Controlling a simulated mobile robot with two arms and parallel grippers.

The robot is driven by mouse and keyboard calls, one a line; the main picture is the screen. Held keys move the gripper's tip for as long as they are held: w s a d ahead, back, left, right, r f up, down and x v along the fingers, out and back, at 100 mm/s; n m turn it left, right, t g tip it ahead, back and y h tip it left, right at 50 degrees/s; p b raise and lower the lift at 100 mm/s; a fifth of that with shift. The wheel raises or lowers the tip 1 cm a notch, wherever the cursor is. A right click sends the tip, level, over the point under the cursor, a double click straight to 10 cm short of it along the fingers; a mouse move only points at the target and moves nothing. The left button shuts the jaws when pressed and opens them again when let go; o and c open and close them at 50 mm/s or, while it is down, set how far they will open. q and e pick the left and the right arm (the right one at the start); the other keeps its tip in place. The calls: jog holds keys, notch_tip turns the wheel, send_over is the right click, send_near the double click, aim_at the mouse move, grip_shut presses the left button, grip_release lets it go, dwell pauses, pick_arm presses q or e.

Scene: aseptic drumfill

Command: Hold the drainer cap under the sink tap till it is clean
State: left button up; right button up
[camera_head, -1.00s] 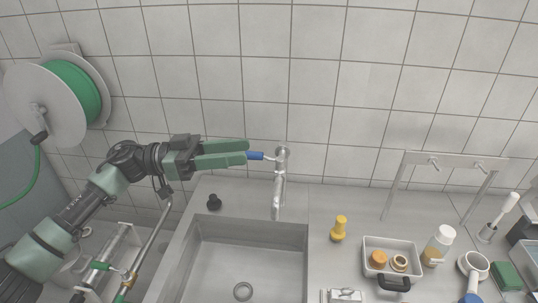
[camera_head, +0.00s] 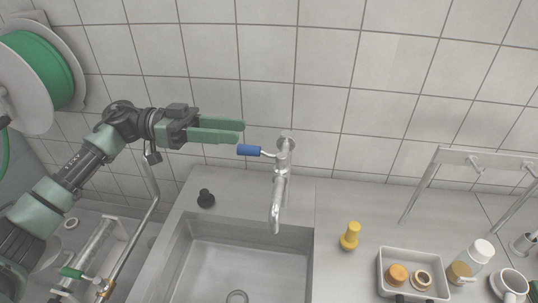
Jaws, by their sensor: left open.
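The sink tap (camera_head: 281,185) stands at the back of the steel sink (camera_head: 192,275), its spout over the basin. Its blue lever (camera_head: 249,150) points left. No water stream shows. I cannot tell for sure which thing is the drainer cap. An orange round cap (camera_head: 397,273) and a pale ring-shaped piece (camera_head: 421,280) lie in a grey tray (camera_head: 436,262) right of the sink.
A black knobbed piece (camera_head: 206,198) stands on the sink's back left rim. A yellow piece (camera_head: 350,236) stands on the counter, with a white-capped bottle (camera_head: 471,262), a white mug (camera_head: 511,283) and a hook rack (camera_head: 480,160) further right. A hose reel (camera_head: 35,75) hangs at left.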

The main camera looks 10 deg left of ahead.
aim_at(258, 150)
pick_arm(q)
jog(key=f+b, duration=0.2)
jog(key=f, duration=0.1)
jog(key=f+b, duration=0.1)
jog(key=shift+w+d+f, duration=0.15)
jog(key=shift+d+f, duration=0.15)
jog(key=shift+d, duration=0.1)
jog(key=d+p, duration=0.1)
jog(key=d, duration=0.5)
jog(key=shift+r+p, duration=0.1)
jog(key=shift+p, duration=0.2)
jog(key=shift+d, duration=0.55)
pick_arm(e)
notch_tip(258, 150, down, 2)
jog(key=shift+s+a+f, duration=0.1)
jog(key=shift+s+f, duration=0.05)
pick_arm(q)
grip_shut()
